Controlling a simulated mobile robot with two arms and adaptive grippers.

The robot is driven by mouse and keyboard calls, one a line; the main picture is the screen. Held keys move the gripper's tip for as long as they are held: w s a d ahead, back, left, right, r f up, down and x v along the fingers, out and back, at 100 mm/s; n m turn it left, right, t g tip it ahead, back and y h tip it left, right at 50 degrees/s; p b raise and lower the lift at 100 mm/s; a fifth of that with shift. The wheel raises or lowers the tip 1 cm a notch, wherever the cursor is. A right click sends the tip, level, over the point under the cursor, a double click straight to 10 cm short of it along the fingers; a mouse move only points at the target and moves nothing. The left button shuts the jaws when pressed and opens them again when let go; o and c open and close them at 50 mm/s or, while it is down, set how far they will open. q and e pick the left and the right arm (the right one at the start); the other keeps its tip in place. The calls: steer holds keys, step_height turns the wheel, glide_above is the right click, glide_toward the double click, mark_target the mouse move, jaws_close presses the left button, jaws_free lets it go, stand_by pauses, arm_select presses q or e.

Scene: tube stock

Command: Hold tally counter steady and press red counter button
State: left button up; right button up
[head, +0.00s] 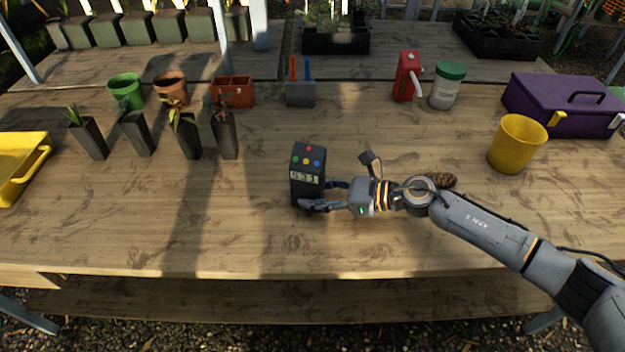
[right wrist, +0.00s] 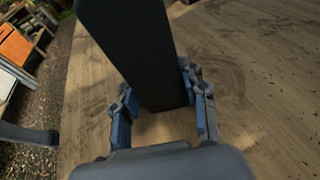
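The tally counter (head: 306,180) is a dark upright block on the table. Its top has a red button, with yellow, blue and green ones around it, and a display below that seems to read 531. My right gripper (head: 322,194) comes from the right, low on the counter, one finger in front and the other partly hidden behind it. In the right wrist view, the counter (right wrist: 140,50) stands between the fingers (right wrist: 160,97), with no clear gap at the tips; the gripper looks shut on it. My left gripper is not in view.
A brown pine cone (head: 441,180) lies behind my right wrist. Several plant pots stand at left, a yellow tray (head: 22,165) at the far left. A yellow pot (head: 517,144) and purple toolbox (head: 565,105) are at right. The table (head: 150,225) is clear left of the counter.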

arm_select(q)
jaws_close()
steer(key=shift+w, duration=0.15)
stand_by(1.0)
